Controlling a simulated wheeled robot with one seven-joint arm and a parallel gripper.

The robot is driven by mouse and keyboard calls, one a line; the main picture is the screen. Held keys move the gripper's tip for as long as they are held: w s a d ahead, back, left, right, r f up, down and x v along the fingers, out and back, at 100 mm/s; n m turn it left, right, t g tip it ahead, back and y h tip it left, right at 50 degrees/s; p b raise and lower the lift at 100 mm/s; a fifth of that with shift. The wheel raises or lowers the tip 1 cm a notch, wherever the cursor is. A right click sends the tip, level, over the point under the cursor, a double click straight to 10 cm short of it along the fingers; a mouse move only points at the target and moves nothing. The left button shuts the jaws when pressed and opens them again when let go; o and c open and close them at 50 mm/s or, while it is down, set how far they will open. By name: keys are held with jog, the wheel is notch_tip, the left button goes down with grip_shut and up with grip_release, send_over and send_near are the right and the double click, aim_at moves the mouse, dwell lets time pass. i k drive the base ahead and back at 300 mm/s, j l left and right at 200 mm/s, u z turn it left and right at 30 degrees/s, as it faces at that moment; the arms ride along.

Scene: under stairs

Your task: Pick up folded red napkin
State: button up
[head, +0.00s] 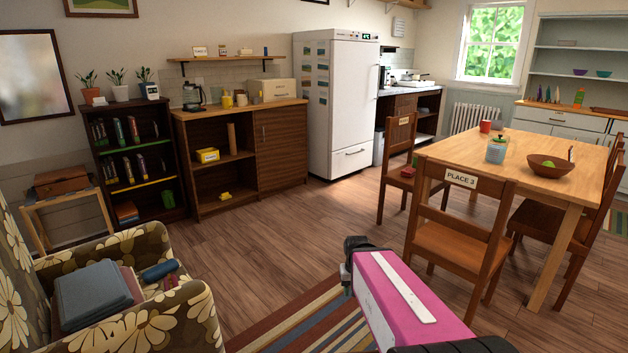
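No thing shows clearly as a folded red napkin. A small red item (408,171) lies on the seat of the wooden chair at the table's left side; it is too small to identify. A flat dull-red item (131,281) lies on the flowered armchair, partly hidden beside a grey-blue folded thing (92,292). My pink arm reaches in from the bottom, and its dark end, seemingly my gripper (349,272), is over the floor and striped rug, apart from both items. Its fingers cannot be made out.
The wooden table (590,165) carries a red cup (485,127), a jar (497,150) and a bowl (548,166). A chair marked PLACE 3 (462,222) stands in front. The flowered armchair (180,322) is at lower left. Wooden floor (290,225) is clear between.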

aim_at(408, 171)
jog(key=i+j, duration=0.1)
jog(key=i, duration=1)
jog(key=i+j, duration=0.15)
jog(key=i, duration=0.9)
jog(key=i+z, duration=0.3)
jog(key=i, duration=0.15)
jog(key=i+j+z, duration=0.1)
jog(key=i+z, duration=0.15)
jog(key=i, duration=0.2)
jog(key=i+j+z, duration=0.15)
jog(key=i+z, duration=0.55)
jog(key=i+j+z, duration=0.15)
jog(key=i+z, duration=0.15)
jog(key=z, duration=0.15)
jog(key=i+j+z, duration=0.4)
jog(key=k+l, duration=0.05)
jog(key=l, duration=0.05)
